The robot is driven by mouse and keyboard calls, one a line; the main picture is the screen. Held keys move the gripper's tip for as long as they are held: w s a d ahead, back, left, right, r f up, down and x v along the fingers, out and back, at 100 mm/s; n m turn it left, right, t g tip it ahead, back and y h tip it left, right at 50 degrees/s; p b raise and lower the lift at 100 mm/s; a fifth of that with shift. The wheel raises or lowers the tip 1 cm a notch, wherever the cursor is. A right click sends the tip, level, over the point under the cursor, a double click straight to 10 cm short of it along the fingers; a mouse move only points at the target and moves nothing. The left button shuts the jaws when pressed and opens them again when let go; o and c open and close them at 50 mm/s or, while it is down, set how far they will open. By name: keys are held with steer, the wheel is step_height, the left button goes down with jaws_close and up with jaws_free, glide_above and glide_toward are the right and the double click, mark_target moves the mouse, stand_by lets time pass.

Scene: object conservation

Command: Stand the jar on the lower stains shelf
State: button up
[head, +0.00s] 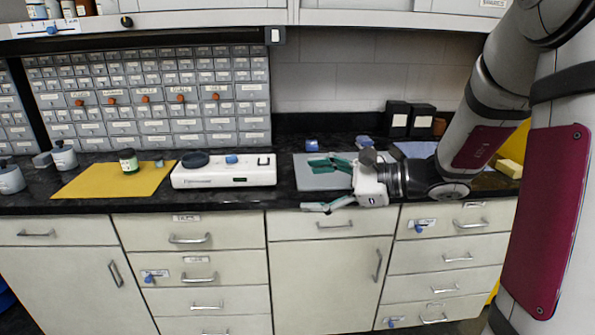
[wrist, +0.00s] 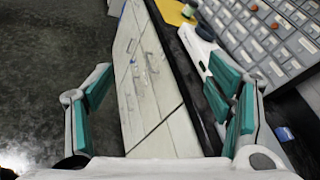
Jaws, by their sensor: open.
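The jar (head: 129,160) is green with a dark lid and a pale label. It stands upright on a yellow mat (head: 98,183) at the left of the black counter. The mat's corner also shows at the top of the wrist view (wrist: 171,10), with a small dark shape on it that may be the jar. My gripper (head: 319,185) is open and empty at the counter's front edge, well right of the jar, its green-padded fingers pointing left. The open fingers also show in the wrist view (wrist: 162,88). A shelf edge (head: 150,21) holding bottles shows at top left; I cannot tell which shelf is for stains.
A white instrument (head: 222,180) lies on the counter between the jar and my gripper. A grey mat (head: 312,176) lies beside my gripper. Small-drawer cabinets (head: 150,95) stand behind the jar. Grey-white containers (head: 64,156) stand left of the yellow mat.

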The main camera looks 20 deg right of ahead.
steer(key=w+d+f+m+t+h, duration=0.25)
steer(key=d+m, duration=0.25)
steer(key=d, duration=0.4)
steer(key=w+d+f+m+t+h+b, duration=0.1)
steer(key=w+d+f+m+t+h, duration=0.2)
steer(key=d, duration=0.5)
steer(key=w+d+f+m+t+h, duration=0.1)
steer(key=d+f+m+t+h, duration=0.35)
steer(key=d, duration=0.45)
steer(key=shift+m+g+y, duration=0.4)
steer(key=shift+m+g, duration=0.35)
steer(key=shift+g, duration=0.15)
steer(key=w, duration=0.4)
steer(key=w+a, duration=0.1)
steer(key=w, duration=0.4)
steer(key=w+a+b, duration=0.1)
steer(key=w, duration=0.3)
steer(key=shift+w+f, duration=0.15)
steer(key=shift+w, duration=0.05)
steer(key=shift+c, duration=0.3)
steer(key=c, duration=1.4)
steer(key=shift+c, duration=0.6)
